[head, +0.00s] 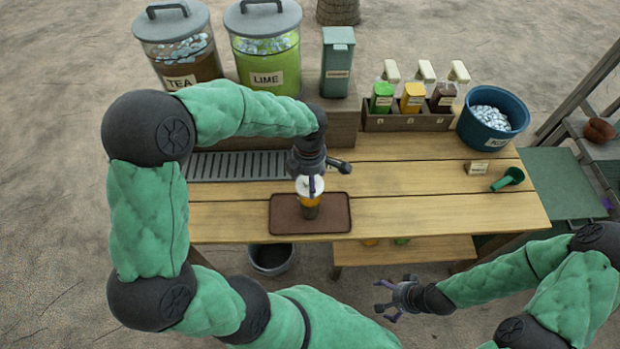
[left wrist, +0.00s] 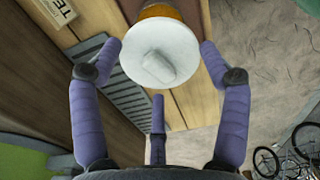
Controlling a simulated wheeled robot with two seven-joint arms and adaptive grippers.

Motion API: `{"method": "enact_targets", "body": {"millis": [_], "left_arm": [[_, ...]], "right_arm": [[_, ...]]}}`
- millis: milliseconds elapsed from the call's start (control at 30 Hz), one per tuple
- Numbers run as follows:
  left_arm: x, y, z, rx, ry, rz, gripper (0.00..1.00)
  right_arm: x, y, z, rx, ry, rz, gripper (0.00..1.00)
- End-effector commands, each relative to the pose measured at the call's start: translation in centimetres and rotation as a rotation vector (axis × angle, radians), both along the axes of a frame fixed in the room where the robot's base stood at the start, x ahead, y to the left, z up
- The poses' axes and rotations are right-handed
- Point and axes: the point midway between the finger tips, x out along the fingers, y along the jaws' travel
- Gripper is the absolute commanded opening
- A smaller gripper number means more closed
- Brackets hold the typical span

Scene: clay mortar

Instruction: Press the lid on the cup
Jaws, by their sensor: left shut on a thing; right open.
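The cup (head: 310,210), with orange and dark layers, stands upright on a brown tray (head: 340,222) at the table's front. The white round lid (head: 304,184) is at the cup's top, directly under my left gripper (head: 311,187). In the left wrist view the lid (left wrist: 150,60) lies between the fingers, with the orange cup (left wrist: 160,11) just beyond it. My left gripper is shut on the lid. I cannot tell whether the lid's rim is fully seated. My right gripper (head: 394,297) is open and empty, in front of the table's front edge.
A drip grate (head: 235,166) lies left behind the tray. Tea (head: 181,50) and lime (head: 263,50) dispensers stand behind it. A bottle rack (head: 405,122), blue ice tub (head: 492,120) and green scoop (head: 508,179) are to the right. The table right of the tray is clear.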

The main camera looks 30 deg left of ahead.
Motion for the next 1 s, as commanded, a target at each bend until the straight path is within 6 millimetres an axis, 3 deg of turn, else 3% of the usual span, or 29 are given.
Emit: {"method": "enact_targets", "body": {"millis": [600,1000], "left_arm": [[0.0,0.0,-5.2,0.000,0.000,-0.001,0.65],[0.0,0.0,-5.8,0.000,0.000,-0.001,0.65]], "right_arm": [[0.0,0.0,-3.6,0.000,-0.001,0.000,1.00],[0.0,0.0,-4.1,0.000,-0.001,0.000,1.00]]}}
